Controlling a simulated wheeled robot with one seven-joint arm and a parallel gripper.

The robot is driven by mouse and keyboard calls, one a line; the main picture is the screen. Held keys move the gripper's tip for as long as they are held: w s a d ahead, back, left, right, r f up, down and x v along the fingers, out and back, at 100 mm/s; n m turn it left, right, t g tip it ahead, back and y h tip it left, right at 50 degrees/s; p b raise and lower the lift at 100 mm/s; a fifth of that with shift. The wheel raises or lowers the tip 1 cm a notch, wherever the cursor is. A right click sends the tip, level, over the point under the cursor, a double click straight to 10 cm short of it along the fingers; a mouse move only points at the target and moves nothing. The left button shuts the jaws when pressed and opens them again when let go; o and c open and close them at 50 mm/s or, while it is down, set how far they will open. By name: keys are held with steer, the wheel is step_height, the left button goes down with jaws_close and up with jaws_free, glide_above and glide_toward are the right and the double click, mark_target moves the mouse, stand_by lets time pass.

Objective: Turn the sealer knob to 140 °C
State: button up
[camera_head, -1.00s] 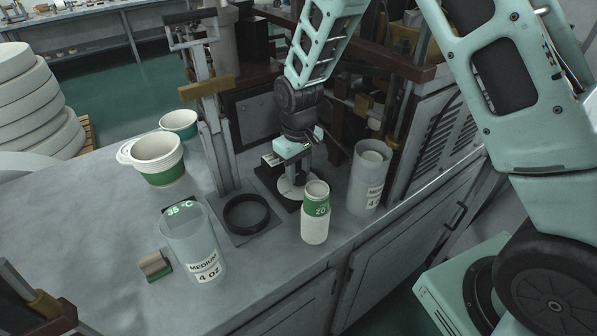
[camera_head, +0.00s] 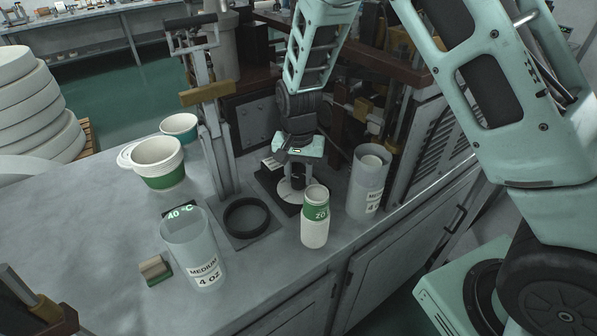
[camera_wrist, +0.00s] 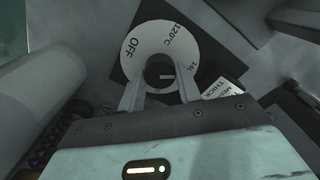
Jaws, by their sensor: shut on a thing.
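The sealer knob (camera_wrist: 158,72) is a dark round grip on a white dial (camera_wrist: 150,44) marked OFF, 120°C and a partly hidden mark starting with 14. In the wrist view OFF is at the upper left and 120°C at the upper right. The dial also shows in the head view as a white disc (camera_head: 287,192) on a dark base. My gripper (camera_wrist: 160,88) points down over it, shut on the knob, with one finger on each side. A green display (camera_head: 181,212) reads 40 °C behind a clear tube.
A white and green cup stack (camera_head: 315,230) stands just in front of the dial. Clear tubes (camera_head: 196,255) (camera_head: 362,190) stand left and right. A black ring (camera_head: 246,217) is set in the bench. A labelled card (camera_wrist: 222,88) lies beside the dial.

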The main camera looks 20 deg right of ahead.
mark_target(298, 178)
steer(key=shift+m+p, duration=0.3)
steer(key=shift+m, duration=0.8)
steer(key=o, duration=1)
steer(key=shift+r, duration=0.1)
step_height(298, 178, up, 17)
steer(key=b, duration=0.3)
steer(key=shift+r, duration=0.15)
